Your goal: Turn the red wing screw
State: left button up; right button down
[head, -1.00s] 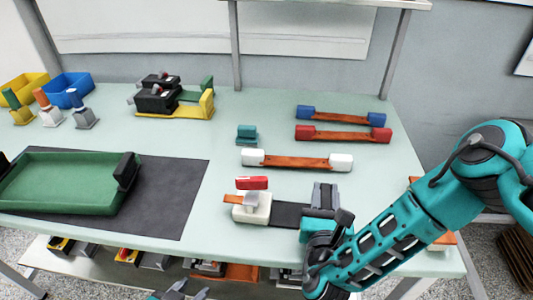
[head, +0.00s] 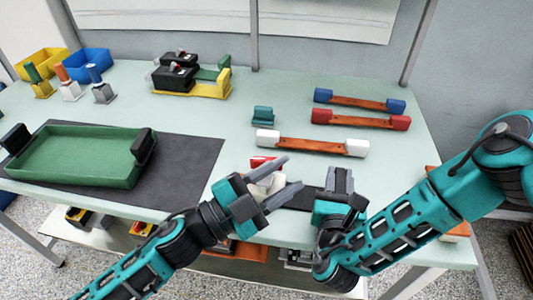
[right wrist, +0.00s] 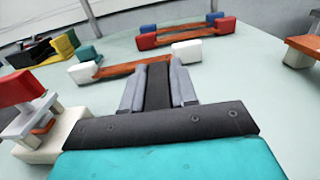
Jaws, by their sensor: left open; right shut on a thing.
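The red wing screw (head: 262,162) is partly hidden behind my left gripper in the head view. In the right wrist view its red wing (right wrist: 20,88) stands on a grey stem above a white block (right wrist: 62,138). My left gripper (head: 293,173) is open, with its two fingers spread over the white block and just right of the red wing. From the head view I cannot tell whether it touches them. My right gripper (head: 340,181) is shut on a dark flat bar (right wrist: 157,88), which lies between its fingers and runs beside the white block.
Behind are bars with white (head: 312,143), red (head: 360,119) and blue (head: 360,101) ends, and a small teal block (head: 263,116). A green tray (head: 75,180) lies on a dark mat (head: 190,165) at left. Black and yellow devices (head: 190,85) stand at the back.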

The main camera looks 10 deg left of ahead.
pick_arm(q)
jog(key=s+d+r+m+g+h, duration=0.1)
jog(key=d+r+m+g+h, duration=0.1)
jog(key=d+r+m+g, duration=0.5)
jog(key=s+d+r+m+g+h, duration=0.15)
jog(key=d+m+g, duration=0.35)
jog(key=m+g, duration=0.5)
jog(key=m+t+y, duration=0.4)
jog(key=m+y, duration=1.3)
jog(key=y, duration=0.2)
send_over(267, 158)
notch_tip(267, 158, down, 12)
jog(key=shift+r, duration=0.1)
grip_shut()
